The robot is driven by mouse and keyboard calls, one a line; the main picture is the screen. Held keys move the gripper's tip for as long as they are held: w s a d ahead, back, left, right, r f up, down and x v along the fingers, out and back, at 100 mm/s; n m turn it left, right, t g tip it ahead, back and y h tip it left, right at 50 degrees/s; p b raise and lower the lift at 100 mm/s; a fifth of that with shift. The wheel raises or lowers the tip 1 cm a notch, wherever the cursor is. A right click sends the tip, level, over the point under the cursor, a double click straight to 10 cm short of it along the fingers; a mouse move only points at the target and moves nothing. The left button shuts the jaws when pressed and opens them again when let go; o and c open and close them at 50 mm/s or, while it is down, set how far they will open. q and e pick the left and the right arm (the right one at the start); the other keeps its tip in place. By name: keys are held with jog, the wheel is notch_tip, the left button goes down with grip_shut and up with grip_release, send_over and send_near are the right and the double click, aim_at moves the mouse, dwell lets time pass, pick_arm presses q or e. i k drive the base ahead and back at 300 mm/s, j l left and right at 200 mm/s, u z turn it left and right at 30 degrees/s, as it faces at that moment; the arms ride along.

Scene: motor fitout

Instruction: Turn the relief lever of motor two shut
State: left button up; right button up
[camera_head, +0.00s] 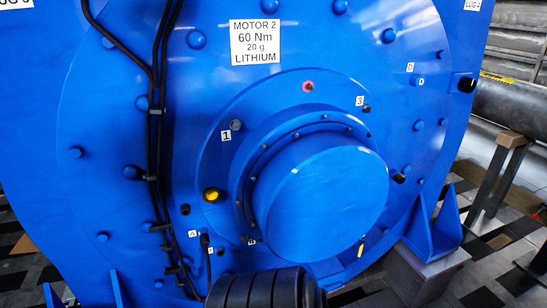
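Motor two (110,120) is a large blue round housing that fills most of the head view. Its white label (256,42) reads "MOTOR 2, 60 Nm, 20 g, LITHIUM". A small yellow piece (361,249) hangs near the lower right of the round hub (330,195); it may be the relief lever, but it is too small to tell its setting. A yellow-faced round fitting (212,195) sits left of the hub. Neither of my grippers shows in this view.
Black cables (154,130) run down the motor's left face. Small fittings near tags 1 and 3 ring the hub, with a red-ringed one (308,87) above it. A blue foot (432,226) stands on a grey block (425,270). Dark pipes (512,104) lie at the right.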

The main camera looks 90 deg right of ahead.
aim_at(361, 243)
jog(key=z, duration=3.55)
jog(key=i+l, duration=0.3)
jog(key=i+l+u, duration=0.05)
